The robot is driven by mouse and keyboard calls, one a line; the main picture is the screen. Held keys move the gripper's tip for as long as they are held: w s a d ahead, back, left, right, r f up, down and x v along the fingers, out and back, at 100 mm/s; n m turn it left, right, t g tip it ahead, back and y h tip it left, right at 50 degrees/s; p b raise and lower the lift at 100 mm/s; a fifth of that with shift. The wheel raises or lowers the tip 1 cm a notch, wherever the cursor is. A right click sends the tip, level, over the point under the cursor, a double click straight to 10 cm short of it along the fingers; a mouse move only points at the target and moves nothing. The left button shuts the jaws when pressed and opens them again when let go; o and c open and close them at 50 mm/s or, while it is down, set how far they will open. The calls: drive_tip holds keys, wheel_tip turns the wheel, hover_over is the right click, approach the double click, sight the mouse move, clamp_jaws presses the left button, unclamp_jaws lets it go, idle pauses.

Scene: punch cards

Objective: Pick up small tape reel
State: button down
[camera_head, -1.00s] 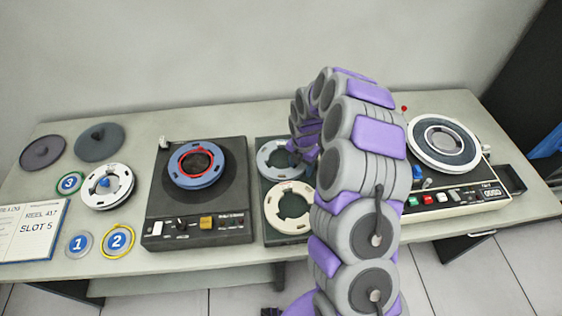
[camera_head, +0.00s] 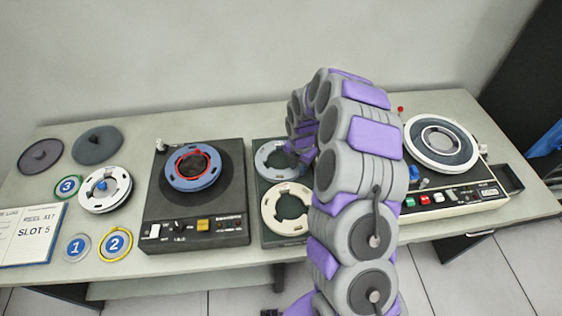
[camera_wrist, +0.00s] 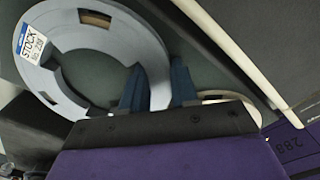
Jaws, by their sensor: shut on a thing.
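A small blue-grey tape reel (camera_head: 262,161) lies in the back part of a dark tray (camera_head: 259,190). In the wrist view the reel (camera_wrist: 143,42) shows a "STOCK" label on its rim. My gripper (camera_wrist: 156,85) has one dark blue finger inside the reel's ring and the other outside it, shut on the rim. In the head view my gripper (camera_head: 299,151) is at the reel's right side, partly hidden by my arm. I cannot tell whether the reel is clear of the tray.
A cream reel (camera_head: 270,214) lies in front of the blue-grey one. A dark tape deck (camera_head: 222,205) with a blue reel stands to the left. Another deck (camera_head: 455,196) with a large white-rimmed reel is at the right. Numbered discs and a white reel (camera_head: 118,195) lie far left.

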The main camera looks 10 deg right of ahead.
drive_tip(key=shift+a, duration=0.1)
drive_tip(key=shift+a+r, duration=0.1)
drive_tip(key=shift+r, duration=0.15)
wheel_tip(320, 180, up, 17)
drive_tip(key=p, duration=0.6)
drive_tip(key=shift+f+p, duration=0.2)
drive_tip(key=shift+p, duration=0.15)
